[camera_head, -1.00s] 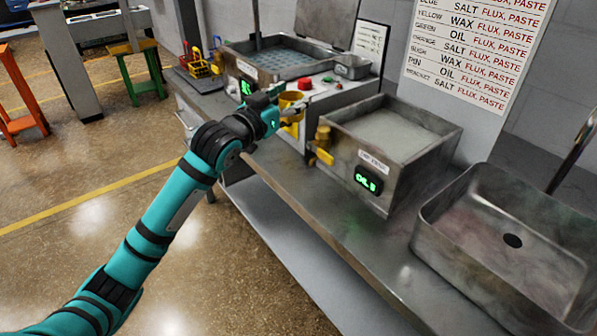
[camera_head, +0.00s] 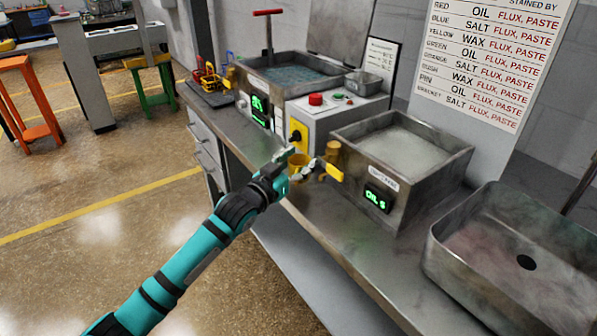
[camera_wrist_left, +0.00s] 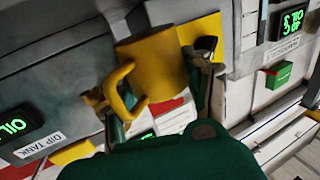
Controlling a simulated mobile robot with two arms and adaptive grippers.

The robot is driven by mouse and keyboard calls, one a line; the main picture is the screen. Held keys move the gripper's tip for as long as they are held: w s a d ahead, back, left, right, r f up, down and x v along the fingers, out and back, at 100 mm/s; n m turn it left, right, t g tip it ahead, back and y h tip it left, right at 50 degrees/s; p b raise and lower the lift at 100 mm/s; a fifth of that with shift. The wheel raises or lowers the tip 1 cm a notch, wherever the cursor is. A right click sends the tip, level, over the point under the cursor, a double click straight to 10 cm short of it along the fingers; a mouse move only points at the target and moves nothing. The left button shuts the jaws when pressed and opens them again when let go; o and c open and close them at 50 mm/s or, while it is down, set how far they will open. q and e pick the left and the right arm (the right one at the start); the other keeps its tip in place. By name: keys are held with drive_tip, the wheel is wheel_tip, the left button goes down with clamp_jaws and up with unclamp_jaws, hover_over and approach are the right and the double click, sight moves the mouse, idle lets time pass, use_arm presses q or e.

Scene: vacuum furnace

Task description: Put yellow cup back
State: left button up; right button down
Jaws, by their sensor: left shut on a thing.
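The yellow cup (camera_head: 298,162) is held in my left gripper (camera_head: 290,171), above the front edge of the steel counter. In the left wrist view the yellow cup (camera_wrist_left: 153,64) shows large, with its handle towards the lower left and the gripper fingers on either side of it. The gripper is shut on the cup. In the head view the fingers partly hide the cup. My right gripper is not in view.
The dip tank (camera_head: 404,150) with a brass tap stands right of the cup. A control box (camera_head: 322,118) with a red button and another tank (camera_head: 284,80) stand behind. A rack of small coloured items (camera_head: 210,82) is at the counter's far end. A sink (camera_head: 520,250) is at right.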

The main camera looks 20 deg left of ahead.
use_arm(q)
drive_tip(key=shift+f, duration=1.4)
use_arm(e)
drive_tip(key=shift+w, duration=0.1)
use_arm(q)
drive_tip(key=shift+f, duration=0.1)
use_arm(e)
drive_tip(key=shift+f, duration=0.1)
use_arm(q)
drive_tip(key=o, duration=1.2)
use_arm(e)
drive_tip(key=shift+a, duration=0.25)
use_arm(q)
drive_tip(key=shift+r, duration=0.2)
drive_tip(key=shift+s+a+f, duration=0.1)
drive_tip(key=shift+s+f, duration=0.05)
drive_tip(key=shift+s, duration=0.15)
drive_tip(key=v, duration=1.1)
drive_tip(key=shift+s, duration=0.15)
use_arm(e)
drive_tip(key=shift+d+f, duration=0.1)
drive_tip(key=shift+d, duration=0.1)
